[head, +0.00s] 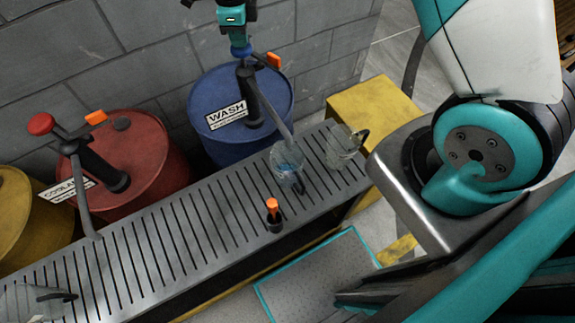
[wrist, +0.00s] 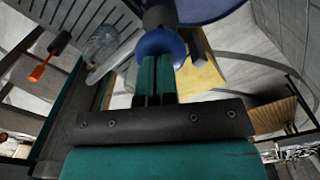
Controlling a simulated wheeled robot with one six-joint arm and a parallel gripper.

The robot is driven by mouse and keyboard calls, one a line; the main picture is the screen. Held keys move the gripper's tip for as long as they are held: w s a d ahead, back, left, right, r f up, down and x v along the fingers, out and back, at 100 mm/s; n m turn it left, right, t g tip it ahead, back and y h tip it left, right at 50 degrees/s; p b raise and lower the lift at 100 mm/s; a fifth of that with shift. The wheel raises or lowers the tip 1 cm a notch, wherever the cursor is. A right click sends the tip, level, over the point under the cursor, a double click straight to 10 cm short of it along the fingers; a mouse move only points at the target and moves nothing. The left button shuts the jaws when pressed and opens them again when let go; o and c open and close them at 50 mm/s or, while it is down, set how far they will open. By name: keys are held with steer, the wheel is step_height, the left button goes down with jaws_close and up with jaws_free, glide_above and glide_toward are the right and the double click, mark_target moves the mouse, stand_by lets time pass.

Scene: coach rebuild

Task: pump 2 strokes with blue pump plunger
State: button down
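The blue pump plunger knob (head: 241,50) sits close above the dark pump body (head: 250,92) on the blue WASH drum (head: 212,88). In the wrist view the round blue knob (wrist: 160,44) lies at my fingertips. My gripper (head: 236,40) is above the knob, its teal fingers (wrist: 153,82) together, tips at the top of the knob and apparently touching it. The knob is wider than the fingers and not between them. The pump's grey spout slopes down to a clear jug (head: 287,165) with some bluish liquid in it.
A red COOLANT drum (head: 140,155) with a red-knobbed pump (head: 41,123) stands left, beside a yellow drum (head: 30,225). The slatted grey bench (head: 150,255) holds another clear jug (head: 343,150) and an orange-tipped item (head: 272,210). A yellow box (head: 372,112) stands right.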

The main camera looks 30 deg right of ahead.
mark_target(241, 50)
steer(key=shift+r+p, duration=1.35)
steer(key=shift+r, duration=0.75)
steer(key=shift+f, duration=0.2)
steer(key=shift+f+b, duration=2.1)
steer(key=shift+f, duration=1.05)
steer(key=shift+f+b, duration=0.4)
steer(key=shift+f, duration=0.25)
steer(key=shift+r, duration=0.1)
steer(key=shift+r+p, duration=2.8)
steer(key=shift+r, duration=1.1)
step_height(241, 50, up, 6)
steer(key=p, duration=0.4)
